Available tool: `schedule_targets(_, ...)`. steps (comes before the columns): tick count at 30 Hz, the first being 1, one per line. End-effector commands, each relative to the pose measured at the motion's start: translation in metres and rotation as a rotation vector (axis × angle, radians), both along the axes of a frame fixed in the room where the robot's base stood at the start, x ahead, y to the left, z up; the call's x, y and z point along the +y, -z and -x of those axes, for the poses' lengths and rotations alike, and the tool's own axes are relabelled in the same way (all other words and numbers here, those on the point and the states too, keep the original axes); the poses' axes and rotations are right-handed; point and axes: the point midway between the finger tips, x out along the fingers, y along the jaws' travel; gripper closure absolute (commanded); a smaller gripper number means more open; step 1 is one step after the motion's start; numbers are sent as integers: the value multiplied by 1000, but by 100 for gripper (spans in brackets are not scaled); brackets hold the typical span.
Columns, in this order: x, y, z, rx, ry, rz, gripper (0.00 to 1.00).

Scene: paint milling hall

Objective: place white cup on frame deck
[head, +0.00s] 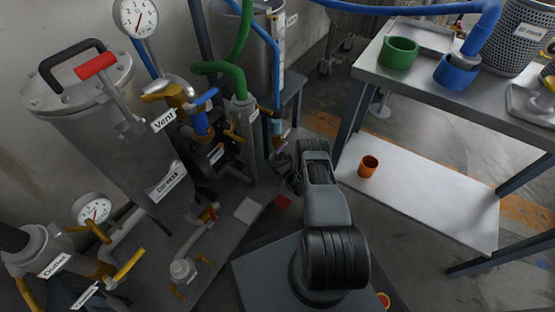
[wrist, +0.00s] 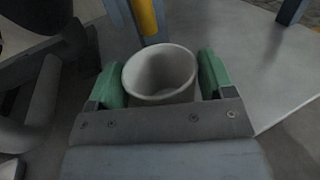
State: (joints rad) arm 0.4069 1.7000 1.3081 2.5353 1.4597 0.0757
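The white cup (wrist: 160,74) is upright between the green fingertips of my gripper (wrist: 162,82) in the wrist view. Both fingers touch its sides, and its inside looks empty. In the head view my gripper (head: 284,168) is at the end of my arm, beside the valve assembly, and small and dark; the cup cannot be made out there. The grey frame deck (head: 214,250) lies low under the tank and valves, to the left of my arm. The cup's base is hidden, so I cannot tell whether it rests on anything.
A tank (head: 105,130), gauge (head: 136,17), hoses and valves crowd the left.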

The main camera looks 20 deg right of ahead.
Motion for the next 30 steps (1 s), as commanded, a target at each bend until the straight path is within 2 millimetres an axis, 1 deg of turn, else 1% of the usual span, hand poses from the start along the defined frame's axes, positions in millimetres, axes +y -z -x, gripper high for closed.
schedule_targets(1,-1,0,0,0,1,0,20)
schedule_targets(6,-1,-1,0,0,2,0,3)
schedule_targets(13,-2,-1,0,-1,2,1,3)
schedule_targets(16,-2,-5,0,-2,3,1,3)
schedule_targets(20,-6,-6,18,2,4,-1,3)
schedule_targets(30,-19,-6,82,2,6,-2,3)
